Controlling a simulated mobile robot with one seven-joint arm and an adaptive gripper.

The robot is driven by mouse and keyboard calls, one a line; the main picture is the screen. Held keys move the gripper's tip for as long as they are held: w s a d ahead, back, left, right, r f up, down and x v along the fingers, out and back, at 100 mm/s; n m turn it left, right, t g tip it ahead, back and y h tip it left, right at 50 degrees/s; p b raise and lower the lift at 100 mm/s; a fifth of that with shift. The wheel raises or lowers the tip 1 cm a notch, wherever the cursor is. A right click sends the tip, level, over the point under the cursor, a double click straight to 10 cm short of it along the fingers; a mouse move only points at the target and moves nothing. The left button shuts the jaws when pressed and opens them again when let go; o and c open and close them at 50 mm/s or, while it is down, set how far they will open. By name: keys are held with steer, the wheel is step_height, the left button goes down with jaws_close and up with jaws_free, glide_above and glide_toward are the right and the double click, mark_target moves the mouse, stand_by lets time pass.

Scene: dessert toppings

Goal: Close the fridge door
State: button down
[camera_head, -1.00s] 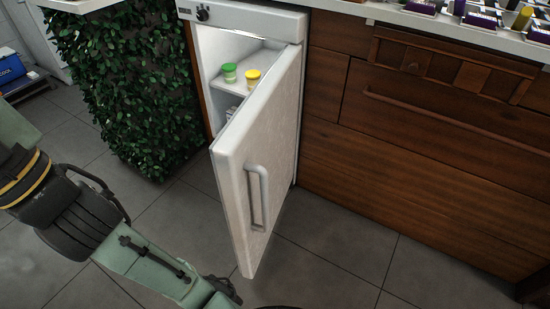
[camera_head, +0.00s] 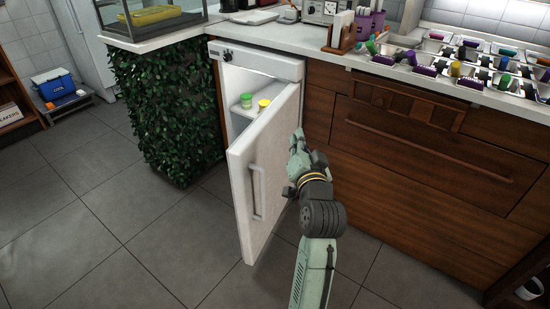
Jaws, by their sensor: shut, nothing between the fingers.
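The small white fridge (camera_head: 257,63) under the counter stands with its door (camera_head: 262,160) open and swung out toward me. The door's hinge side is at the right, and its free edge is at the left front. A vertical handle (camera_head: 257,190) is on its outer face. Inside, a green-lidded jar (camera_head: 246,101) and a yellow-lidded jar (camera_head: 264,104) stand on a shelf. My gripper (camera_head: 298,138) is shut and empty, at the outer side of the door near its hinge edge. I cannot tell whether it touches the door.
Wooden drawers (camera_head: 420,160) stand right of the fridge, and a leafy panel (camera_head: 160,115) stands left. The counter (camera_head: 310,45) above holds trays of toppings (camera_head: 480,60). The tiled floor (camera_head: 110,235) is clear at the left front.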

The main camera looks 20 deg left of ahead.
steer(key=s+f+m+g+y, duration=0.3)
steer(key=s+f+m, duration=0.2)
steer(key=f+m, duration=0.3)
steer(key=p, duration=0.2)
glide_toward(256, 144)
steer(key=w+d, duration=0.2)
steer(key=w, duration=0.1)
steer(key=shift+t+y, duration=0.3)
steer(key=shift+w+a+f+p, duration=0.1)
steer(key=shift+w+a+p, duration=0.05)
steer(key=shift+a, duration=0.6)
steer(key=shift+w+a+f+p, duration=0.1)
steer(key=shift+a+p, duration=0.1)
steer(key=shift+a, duration=0.6)
steer(key=shift+w+a+f+p, duration=0.1)
steer(key=shift+w+a+p, duration=0.05)
steer(key=shift+a, duration=0.6)
